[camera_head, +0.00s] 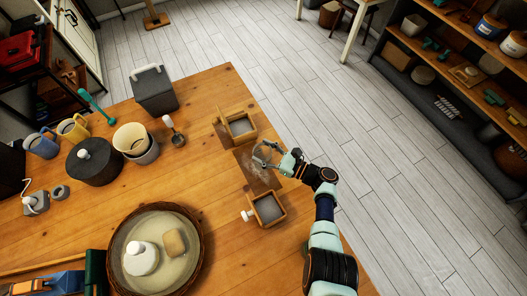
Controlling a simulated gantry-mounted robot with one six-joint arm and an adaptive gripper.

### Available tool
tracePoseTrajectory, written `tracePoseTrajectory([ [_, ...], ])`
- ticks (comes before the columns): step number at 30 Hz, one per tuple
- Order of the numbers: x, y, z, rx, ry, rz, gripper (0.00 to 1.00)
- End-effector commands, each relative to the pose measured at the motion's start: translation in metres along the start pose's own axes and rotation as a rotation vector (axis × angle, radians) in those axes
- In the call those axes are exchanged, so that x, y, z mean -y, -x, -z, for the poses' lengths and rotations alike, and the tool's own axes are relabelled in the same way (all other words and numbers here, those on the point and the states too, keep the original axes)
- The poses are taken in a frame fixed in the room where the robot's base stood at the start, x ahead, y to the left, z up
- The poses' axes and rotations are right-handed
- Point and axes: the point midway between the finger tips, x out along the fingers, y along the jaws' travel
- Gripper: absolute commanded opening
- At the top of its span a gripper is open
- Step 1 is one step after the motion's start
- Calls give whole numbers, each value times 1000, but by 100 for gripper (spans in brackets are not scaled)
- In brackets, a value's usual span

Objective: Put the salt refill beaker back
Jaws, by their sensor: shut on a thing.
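My gripper (272,157) is over the right part of the wooden table, shut on a small, clear, round vessel (261,153) that looks like the salt refill beaker. The beaker's outline is faint, and its contents cannot be made out. It is above or at a dark brown board (258,179) with whitish specks on it. An open wooden box (227,131) with a pale grey inside is just behind the board. A second open wooden box (281,213) with a white knob is in front of it.
A wicker basket (199,258) with a white bottle stands at the front. A dark lidded pot (82,170), a cream cup (130,133), a scoop (178,140) and a grey bin (155,96) stand at the left and back. Bare table lies between the basket and boxes.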

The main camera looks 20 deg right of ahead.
Motion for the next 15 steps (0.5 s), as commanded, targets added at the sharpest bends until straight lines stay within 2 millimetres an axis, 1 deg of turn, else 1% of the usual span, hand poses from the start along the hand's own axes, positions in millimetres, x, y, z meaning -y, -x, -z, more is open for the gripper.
tracePoseTrajectory([
  [1, 0, 0, 2, 0, 0, 0, 69],
  [5, 0, 0, 1, 0, 0, 0, 91],
  [15, 0, 0, -1, 0, 0, 0, 91],
])
